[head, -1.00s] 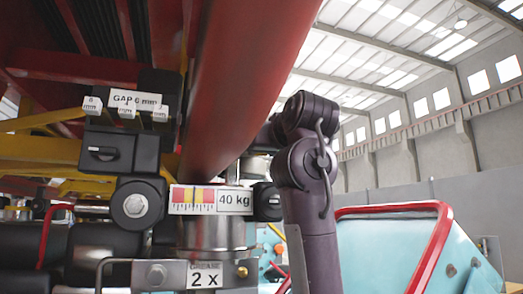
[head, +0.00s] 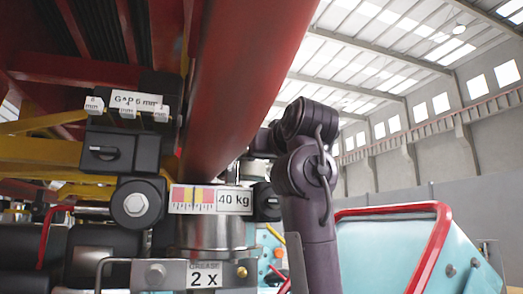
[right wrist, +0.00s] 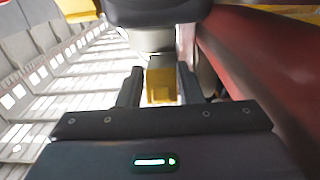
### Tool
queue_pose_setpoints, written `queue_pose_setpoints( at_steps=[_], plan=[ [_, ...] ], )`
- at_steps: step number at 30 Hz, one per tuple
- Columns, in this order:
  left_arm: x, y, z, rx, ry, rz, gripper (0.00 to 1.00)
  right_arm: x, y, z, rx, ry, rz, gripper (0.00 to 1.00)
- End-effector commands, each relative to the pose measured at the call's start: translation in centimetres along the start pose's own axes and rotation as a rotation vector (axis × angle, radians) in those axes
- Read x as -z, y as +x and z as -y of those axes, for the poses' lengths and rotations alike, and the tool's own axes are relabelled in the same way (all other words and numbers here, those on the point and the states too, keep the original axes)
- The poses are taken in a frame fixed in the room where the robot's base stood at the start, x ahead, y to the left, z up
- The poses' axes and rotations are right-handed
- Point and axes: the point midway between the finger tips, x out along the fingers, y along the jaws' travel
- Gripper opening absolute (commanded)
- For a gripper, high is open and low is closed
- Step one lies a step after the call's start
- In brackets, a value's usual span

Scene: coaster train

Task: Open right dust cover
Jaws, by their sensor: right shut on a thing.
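My right gripper (right wrist: 160,88) shows in the right wrist view, its two dark fingers on either side of a small yellow piece (right wrist: 161,86). It is shut on this piece, just below a rounded grey and black part (right wrist: 152,38). I cannot tell for sure whether the yellow piece belongs to the right dust cover. In the head view my right arm rises at centre right, and its gripper is hidden. A metal cylinder (head: 212,234) under a "40 kg" scale plate (head: 234,201) stands left of my arm. My left gripper is in neither view.
A thick red beam (head: 245,80) slants down above the cylinder; red also fills the right side of the wrist view. A light-blue body with a red rail (head: 385,208) stands on the right.

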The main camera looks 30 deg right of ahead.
Motion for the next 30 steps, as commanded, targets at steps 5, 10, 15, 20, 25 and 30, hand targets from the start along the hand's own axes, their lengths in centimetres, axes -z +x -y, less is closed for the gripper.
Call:
queue_pose_setpoints(
  at_steps=[5,10,15,20,25,30],
  plan=[
    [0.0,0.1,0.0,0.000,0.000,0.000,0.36,-0.5,0.2,0.1,0.002,-0.001,0.014,0.14],
    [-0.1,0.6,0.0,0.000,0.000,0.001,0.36,-1.1,0.3,0.1,0.002,-0.001,0.014,0.14],
    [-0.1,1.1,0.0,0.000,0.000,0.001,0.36,-1.6,0.3,0.1,0.001,-0.001,0.011,0.00],
    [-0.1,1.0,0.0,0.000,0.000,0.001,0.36,-1.4,0.2,0.1,0.001,0.000,0.007,0.00],
    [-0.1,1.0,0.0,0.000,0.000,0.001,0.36,-1.3,0.2,0.0,0.001,0.000,0.004,0.00],
    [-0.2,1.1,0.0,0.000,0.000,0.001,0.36,-1.4,0.2,0.0,0.001,0.000,0.003,0.00]
  ],
)
